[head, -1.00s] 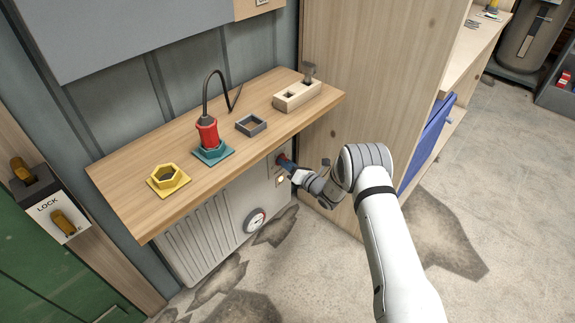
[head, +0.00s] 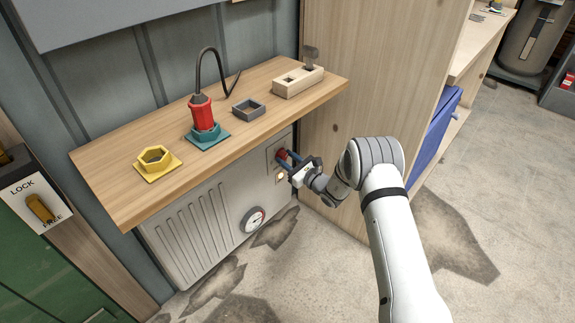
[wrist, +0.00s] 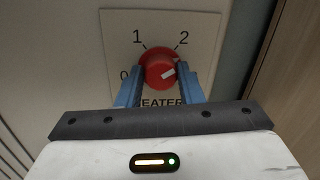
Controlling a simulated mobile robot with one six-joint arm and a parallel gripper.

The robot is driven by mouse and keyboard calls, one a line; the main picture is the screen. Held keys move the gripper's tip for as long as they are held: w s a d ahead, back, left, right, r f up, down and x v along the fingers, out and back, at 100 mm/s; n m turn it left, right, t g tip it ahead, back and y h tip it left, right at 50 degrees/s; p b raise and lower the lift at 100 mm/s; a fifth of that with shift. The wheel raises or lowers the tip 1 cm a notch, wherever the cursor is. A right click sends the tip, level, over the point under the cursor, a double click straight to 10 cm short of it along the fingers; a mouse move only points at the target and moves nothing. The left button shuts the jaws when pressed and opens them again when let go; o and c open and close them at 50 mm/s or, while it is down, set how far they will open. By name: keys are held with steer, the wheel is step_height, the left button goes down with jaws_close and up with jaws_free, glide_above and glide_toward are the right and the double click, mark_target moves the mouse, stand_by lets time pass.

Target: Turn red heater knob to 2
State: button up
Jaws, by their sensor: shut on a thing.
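The red heater knob (wrist: 160,66) sits on a pale plate (wrist: 205,28) marked 0, 1 and 2 in the wrist view, with partly covered HEATER lettering below. A white mark lies on the right of the knob's face and slants up to the right, lower than the 2. My gripper (wrist: 161,82) is shut on the knob, one blue finger on its left and one on its right. In the head view the knob (head: 283,154) shows between the fingers (head: 288,159) on the grey heater (head: 190,225). The right finger may hide further markings.
The wooden shelf (head: 220,160) overhangs the heater, close above my gripper. It carries a yellow hex holder (head: 155,160), a red-handled tool (head: 203,114) and a wooden block (head: 299,82). A wooden cabinet side (head: 375,70) stands close on the right. A gauge (head: 253,220) is lower left.

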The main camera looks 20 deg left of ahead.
steer(key=shift+a+n+y+b, duration=0.1)
steer(key=shift+n+y+b, duration=0.2)
steer(key=shift+n+b, duration=1.5)
steer(key=shift+n+p, duration=0.35)
steer(key=shift+n, duration=0.25)
steer(key=o, duration=1)
steer(key=shift+c, duration=0.2)
steer(key=p+v, duration=0.2)
steer(key=v, duration=0.5)
steer(key=shift+d, duration=0.45)
